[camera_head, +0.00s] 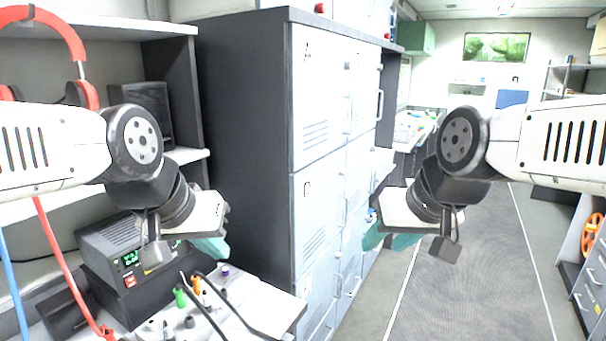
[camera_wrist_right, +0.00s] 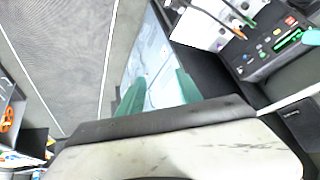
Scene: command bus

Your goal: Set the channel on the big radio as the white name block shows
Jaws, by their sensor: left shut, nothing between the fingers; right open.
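The big radio (camera_head: 110,262) is a dark box on the desk at the left, with a green lit display and a red switch on its front; my left arm covers part of it. It also shows at the upper right of the right wrist view (camera_wrist_right: 262,62), with several small knobs. I cannot make out a white name block. My left gripper (camera_head: 212,247), with teal fingers, is shut and empty just right of the radio, apart from it. My right gripper (camera_head: 385,238) is open and empty in front of the lockers; its spread fingers show in the wrist view (camera_wrist_right: 158,95).
Cables and coloured plugs (camera_head: 190,292) stand on the desk panel in front of the radio. A tall grey locker cabinet (camera_head: 320,100) stands right of the desk. Red headphones (camera_head: 60,35) hang at the upper left. The aisle floor (camera_head: 465,270) at the right is clear.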

